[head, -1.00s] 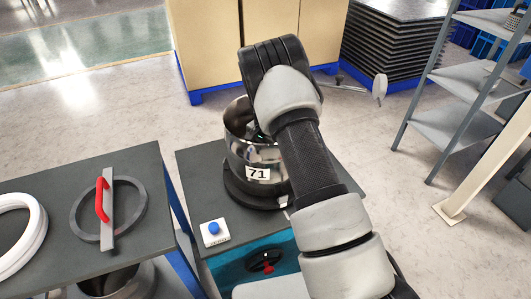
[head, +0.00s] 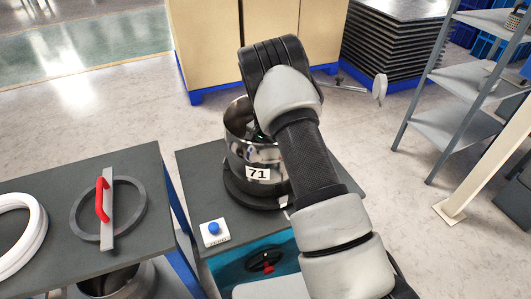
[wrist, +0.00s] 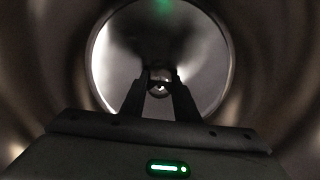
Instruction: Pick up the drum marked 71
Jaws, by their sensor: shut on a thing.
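The drum marked 71 (head: 240,158) is a shiny, open-topped metal drum with a white number label. It stands upright on a dark round base (head: 236,190) on the grey bench. My arm reaches over it from the right, and my gripper is down inside it, mostly hidden in the head view. In the wrist view the drum's curved inner wall (wrist: 260,60) surrounds my gripper (wrist: 160,78). The fingers are close together on a small shiny part at the middle; I cannot tell exactly what it is.
A white box with a blue button (head: 213,229) sits at the bench's front left. A red-handled ring (head: 140,208) and a white ring (head: 36,238) lie on the left table. A cabinet (head: 205,50) stands behind; grey shelving (head: 450,125) stands to the right.

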